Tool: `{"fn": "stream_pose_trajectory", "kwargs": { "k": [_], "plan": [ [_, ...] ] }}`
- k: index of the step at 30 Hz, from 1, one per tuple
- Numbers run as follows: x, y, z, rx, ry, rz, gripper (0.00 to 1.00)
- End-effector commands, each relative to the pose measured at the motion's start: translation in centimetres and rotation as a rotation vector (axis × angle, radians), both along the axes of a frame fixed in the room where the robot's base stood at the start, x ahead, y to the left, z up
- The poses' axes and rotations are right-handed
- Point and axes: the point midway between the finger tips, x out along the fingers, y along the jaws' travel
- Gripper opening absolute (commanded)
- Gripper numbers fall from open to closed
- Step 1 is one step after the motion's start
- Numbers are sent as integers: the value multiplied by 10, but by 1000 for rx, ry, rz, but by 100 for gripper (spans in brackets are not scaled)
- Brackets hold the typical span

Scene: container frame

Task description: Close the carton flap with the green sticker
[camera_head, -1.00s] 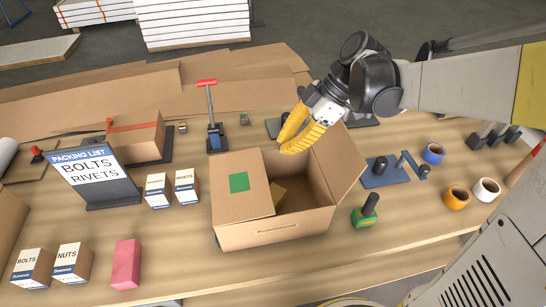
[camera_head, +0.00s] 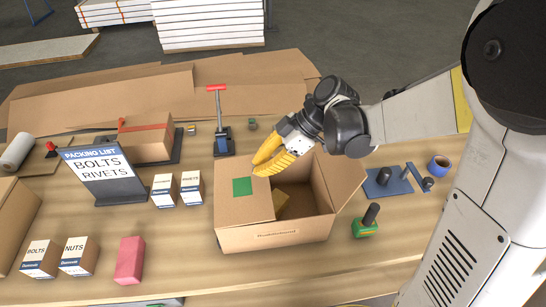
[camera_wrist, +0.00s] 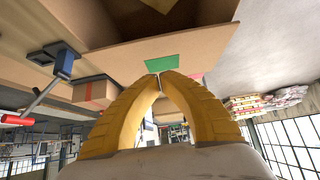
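The open carton (camera_head: 262,238) stands on the table in the middle of the head view. Its left flap (camera_head: 243,213) bears the green sticker (camera_head: 242,186) and extends over the left part of the opening; I cannot tell whether it lies fully flat. The right flap (camera_head: 343,177) sticks up and outward. My gripper (camera_head: 262,168) has yellow fingers beside the far edge of the stickered flap. In the wrist view its fingertips (camera_wrist: 157,76) meet just below the green sticker (camera_wrist: 175,65), with nothing visible between them. Contact with the flap is unclear.
A sign (camera_head: 97,170) and small white-and-brown boxes (camera_head: 164,190) stand left of the carton. A red-handled tool (camera_head: 222,125) stands behind it. A green-based stamp (camera_head: 365,224) and a blue plate (camera_head: 387,184) lie to the right. A pink block (camera_head: 130,260) is at front left.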

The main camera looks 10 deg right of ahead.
Motion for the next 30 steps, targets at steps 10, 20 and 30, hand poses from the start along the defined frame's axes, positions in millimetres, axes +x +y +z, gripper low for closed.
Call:
{"fn": "stream_pose_trajectory", "kwargs": {
  "k": [10,20,30],
  "plan": [
    [0,-5,-34,-1,0,-1,0],
    [0,-5,-35,-1,0,-1,0],
    [0,-8,-57,-2,0,-1,0]
  ]
}}
